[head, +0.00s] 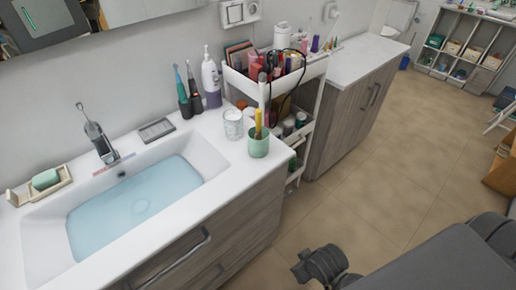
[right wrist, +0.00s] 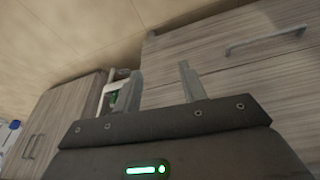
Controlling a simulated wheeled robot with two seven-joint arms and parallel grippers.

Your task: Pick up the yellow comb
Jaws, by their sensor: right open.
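A narrow yellow item (head: 258,118), which looks like the comb, stands upright in a green cup (head: 258,147) at the right end of the white sink counter. Its lower part is hidden inside the cup. In the right wrist view, my right gripper (right wrist: 158,80) is open, with two grey fingers apart and nothing between them. It faces wood-fronted drawers, and the comb cannot be made out there. My left gripper is not in view.
A clear glass (head: 233,124) stands just left of the cup. A white cart (head: 318,70) crowded with cosmetics stands behind it. The basin (head: 205,158) holds water. Toothbrushes and a pump bottle (head: 211,82) stand near the wall. The floor (head: 375,205) at right is clear.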

